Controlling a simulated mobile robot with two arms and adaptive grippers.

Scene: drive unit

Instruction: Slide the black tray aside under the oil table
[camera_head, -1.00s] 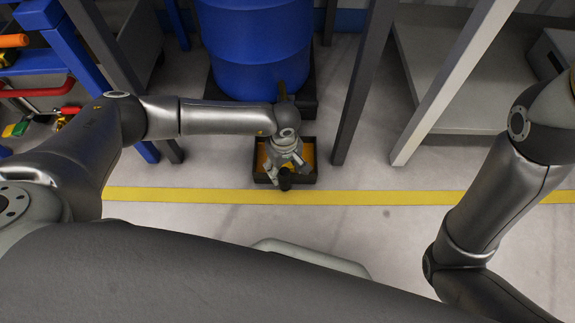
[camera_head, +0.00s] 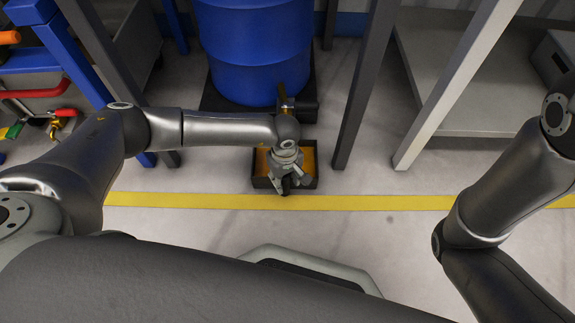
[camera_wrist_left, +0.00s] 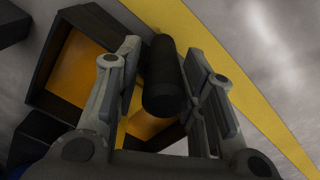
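The black tray (camera_head: 312,172) with an orange inside stands on the floor in front of the blue drum. Its dark rim and orange inside also show in the left wrist view (camera_wrist_left: 48,75). My left gripper (camera_head: 287,187) is over the tray's front side, covering part of it. In the left wrist view my left gripper's fingers (camera_wrist_left: 158,62) stand apart, on either side of a black cylinder-like piece (camera_wrist_left: 165,78) at the tray's edge. I cannot tell whether both fingers press on it. My right gripper is out of view.
The blue drum (camera_head: 258,45) rests on a black base behind the tray. A grey table leg (camera_head: 352,120) stands right of the tray, and a lighter leg (camera_head: 440,105) farther right. A yellow floor line (camera_head: 380,202) runs in front. Floor between the legs is clear.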

